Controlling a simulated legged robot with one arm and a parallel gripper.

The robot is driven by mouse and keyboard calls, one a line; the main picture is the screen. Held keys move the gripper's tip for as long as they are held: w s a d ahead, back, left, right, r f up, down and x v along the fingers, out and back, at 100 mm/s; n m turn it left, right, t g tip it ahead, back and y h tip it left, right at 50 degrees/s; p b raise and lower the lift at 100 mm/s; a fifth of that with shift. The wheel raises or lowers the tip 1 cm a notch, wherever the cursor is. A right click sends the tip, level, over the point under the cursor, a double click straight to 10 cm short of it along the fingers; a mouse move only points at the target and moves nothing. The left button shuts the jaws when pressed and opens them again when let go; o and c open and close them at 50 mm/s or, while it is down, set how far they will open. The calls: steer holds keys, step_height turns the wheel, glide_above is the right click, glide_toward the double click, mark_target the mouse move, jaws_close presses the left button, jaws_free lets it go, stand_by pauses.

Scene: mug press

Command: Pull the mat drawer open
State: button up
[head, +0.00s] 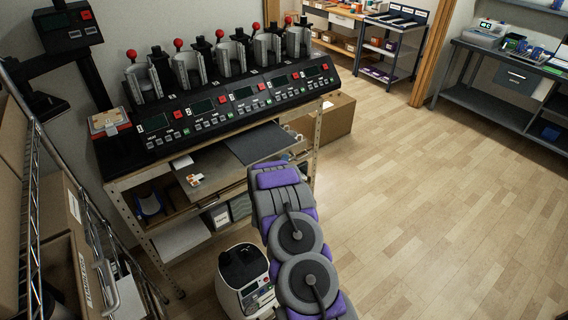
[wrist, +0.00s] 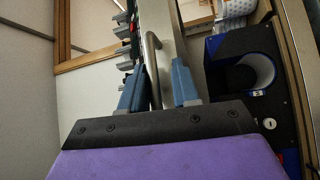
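A dark mat (head: 255,143) lies on a grey flat surface (head: 205,172) below the black press machine. Whether this is the drawer's inside or a fixed shelf I cannot tell. In the wrist view a metal bar handle (wrist: 152,50) stands along a metallic front (wrist: 168,40), which looks like the drawer front. My gripper (wrist: 160,85) has its two blue fingers apart, one on each side of the handle, with the bar nearer the left finger. A gap shows on the right. Firm contact is not clear. In the head view my arm hides the gripper and the handle.
The press machine (head: 235,100) with several mug presses stands on the bench above. A white device (head: 245,285) stands on the floor beside my arm. Cartons and a metal rack (head: 30,190) crowd the left. The wooden floor (head: 430,200) to the right is clear.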

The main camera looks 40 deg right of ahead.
steer(key=shift+o, duration=0.7)
steer(key=shift+r, duration=0.1)
steer(key=p+v, duration=0.1)
steer(key=v, duration=1.6)
steer(key=shift+a, duration=0.15)
